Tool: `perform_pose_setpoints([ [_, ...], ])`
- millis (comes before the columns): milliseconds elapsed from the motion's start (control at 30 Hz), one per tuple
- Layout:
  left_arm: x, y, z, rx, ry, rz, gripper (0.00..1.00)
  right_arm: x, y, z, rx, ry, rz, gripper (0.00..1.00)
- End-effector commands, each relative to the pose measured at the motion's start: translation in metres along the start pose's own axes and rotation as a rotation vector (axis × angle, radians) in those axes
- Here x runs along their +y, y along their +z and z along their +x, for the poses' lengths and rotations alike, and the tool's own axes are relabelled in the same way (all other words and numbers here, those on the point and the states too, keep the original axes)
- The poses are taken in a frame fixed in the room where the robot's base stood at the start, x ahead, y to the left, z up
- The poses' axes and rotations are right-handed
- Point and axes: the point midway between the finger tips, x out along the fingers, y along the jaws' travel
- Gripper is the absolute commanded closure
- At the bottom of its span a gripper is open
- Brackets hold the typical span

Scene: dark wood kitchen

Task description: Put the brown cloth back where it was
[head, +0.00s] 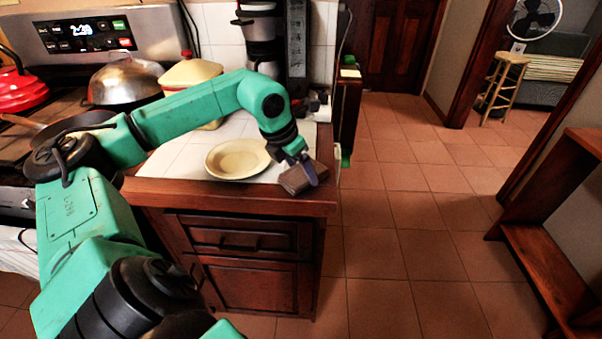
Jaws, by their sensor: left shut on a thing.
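The brown cloth (294,181) is a small dark brown piece at the right front corner of the tiled counter (165,160). My left gripper (309,178) is over that corner, shut on the cloth. The fingers cover part of the cloth, and I cannot tell whether it touches the counter. My right gripper is not in the head view.
A cream plate (237,160) lies on the counter just left of my left gripper. A yellow lidded pot (190,72) and a coffee maker (260,30) stand behind. A stove with a metal dome (125,80) is at left. The tiled floor (410,200) at right is clear.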

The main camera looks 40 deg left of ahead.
Motion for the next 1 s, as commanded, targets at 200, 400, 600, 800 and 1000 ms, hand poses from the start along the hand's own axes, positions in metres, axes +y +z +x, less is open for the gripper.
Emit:
perform_pose_setpoints([
  [200,0.0,0.0,0.0,-0.001,0.0,0.0,0.72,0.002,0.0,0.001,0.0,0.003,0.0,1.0],
  [400,0.0,0.0,0.001,-0.001,0.0,0.0,0.0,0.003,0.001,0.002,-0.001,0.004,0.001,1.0],
  [600,0.0,0.001,-0.001,-0.001,0.0,0.0,0.0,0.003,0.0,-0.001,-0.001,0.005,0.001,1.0],
  [800,0.002,0.001,-0.032,-0.004,0.007,-0.001,0.0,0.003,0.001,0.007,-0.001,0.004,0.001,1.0],
  [1000,0.001,0.001,-0.089,-0.004,0.004,-0.001,0.0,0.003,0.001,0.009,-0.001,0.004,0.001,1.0],
])
